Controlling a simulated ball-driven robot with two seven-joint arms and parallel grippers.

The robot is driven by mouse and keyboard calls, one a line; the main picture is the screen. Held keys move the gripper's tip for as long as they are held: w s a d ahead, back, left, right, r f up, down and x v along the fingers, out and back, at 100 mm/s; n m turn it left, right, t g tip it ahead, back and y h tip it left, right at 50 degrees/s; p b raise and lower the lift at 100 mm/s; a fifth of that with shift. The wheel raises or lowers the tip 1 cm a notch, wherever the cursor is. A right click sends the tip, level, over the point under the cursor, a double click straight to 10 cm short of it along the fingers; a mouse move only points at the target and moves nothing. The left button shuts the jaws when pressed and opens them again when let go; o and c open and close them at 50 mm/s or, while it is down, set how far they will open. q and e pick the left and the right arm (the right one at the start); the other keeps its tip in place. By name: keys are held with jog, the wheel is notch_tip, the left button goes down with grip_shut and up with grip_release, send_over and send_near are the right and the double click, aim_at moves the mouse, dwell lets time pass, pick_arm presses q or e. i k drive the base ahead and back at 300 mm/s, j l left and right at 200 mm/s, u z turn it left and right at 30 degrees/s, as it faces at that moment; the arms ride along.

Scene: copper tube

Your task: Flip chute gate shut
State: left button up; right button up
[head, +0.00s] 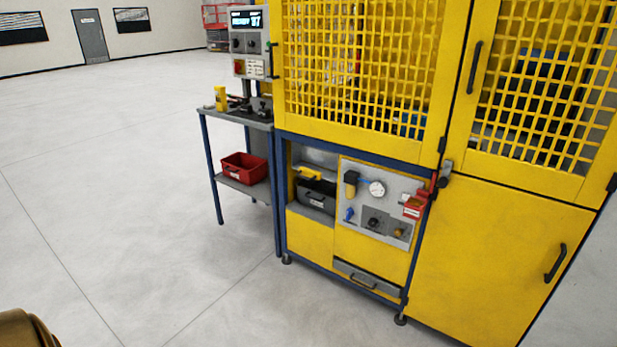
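A yellow machine with mesh doors (360,60) stands at centre and right in the head view. In an open bay low on its left side, a grey panel or chute surface (320,157) shows at the top. A small yellow piece (309,173) sits below it, above a dark grey bin (317,197) with a white label. The yellow piece may be the chute gate; at this size I cannot tell for sure, nor whether it is open or shut. Neither of my grippers is in view.
A grey panel (372,238) with a gauge, a knob and valves is right of the bay. A grey drawer (368,275) is below. A side table (235,117) with a red bin (243,168) on its shelf stands left. Open floor (120,200) lies left and in front.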

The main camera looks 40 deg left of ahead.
aim_at(310, 172)
jog(key=i+j, duration=0.2)
jog(key=j, duration=0.2)
jog(key=i+j, duration=0.2)
jog(key=j, duration=0.25)
jog(key=i+j, duration=0.2)
jog(key=j, duration=0.2)
jog(key=i+j, duration=0.2)
jog(key=j, duration=0.25)
jog(key=i+j, duration=0.2)
jog(key=j, duration=0.2)
jog(key=i+j, duration=0.2)
jog(key=j, duration=0.2)
jog(key=i+j, duration=0.2)
jog(key=j, duration=0.25)
jog(key=k+u, duration=0.05)
